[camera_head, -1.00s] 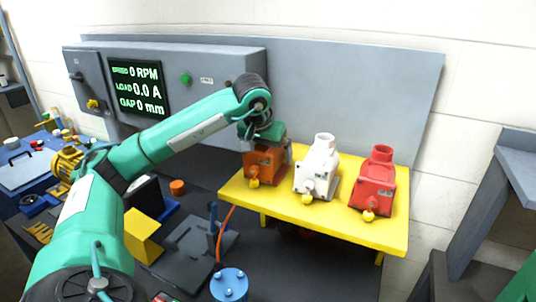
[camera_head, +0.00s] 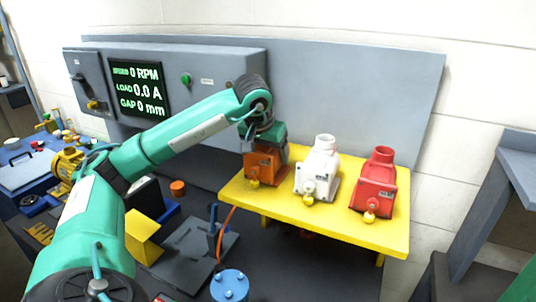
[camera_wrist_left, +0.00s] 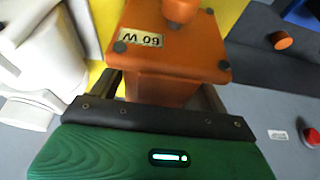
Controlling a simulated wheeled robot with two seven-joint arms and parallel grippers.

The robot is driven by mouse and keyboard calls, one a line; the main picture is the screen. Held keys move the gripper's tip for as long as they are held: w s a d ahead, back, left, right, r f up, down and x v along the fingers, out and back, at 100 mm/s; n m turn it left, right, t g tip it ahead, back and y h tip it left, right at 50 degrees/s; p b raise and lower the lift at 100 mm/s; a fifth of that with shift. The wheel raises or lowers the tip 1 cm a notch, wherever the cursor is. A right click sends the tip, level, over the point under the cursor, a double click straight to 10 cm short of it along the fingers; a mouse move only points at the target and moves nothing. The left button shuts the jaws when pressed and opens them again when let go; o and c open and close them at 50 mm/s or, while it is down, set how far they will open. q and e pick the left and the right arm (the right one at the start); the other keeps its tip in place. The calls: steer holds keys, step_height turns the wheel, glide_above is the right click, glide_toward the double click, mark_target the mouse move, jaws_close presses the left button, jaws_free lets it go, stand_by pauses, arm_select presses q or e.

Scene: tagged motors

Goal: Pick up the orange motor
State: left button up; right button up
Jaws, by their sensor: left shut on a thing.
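In the left wrist view the motor (camera_wrist_left: 165,72) carries a label that appears to read W 09 or similar. My left gripper (camera_head: 268,146) comes down on it from above. In the left wrist view its dark fingers (camera_wrist_left: 160,92) are shut on the two sides of the motor's body. The motor's top is hidden by the gripper in the head view. My right gripper is not in view.
A white motor (camera_head: 317,170) and a red motor (camera_head: 375,185) stand to the right on the platform. The white motor is close beside the orange one. A grey panel with a screen (camera_head: 138,88) stands behind. A blue cylinder (camera_head: 230,286) is in front.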

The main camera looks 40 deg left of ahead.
arm_select(q)
step_height(320, 180, up, 11)
steer(key=shift+r+b, duration=0.1)
steer(key=shift+b, duration=0.5)
step_height(320, 180, up, 9)
steer(key=p, duration=0.2)
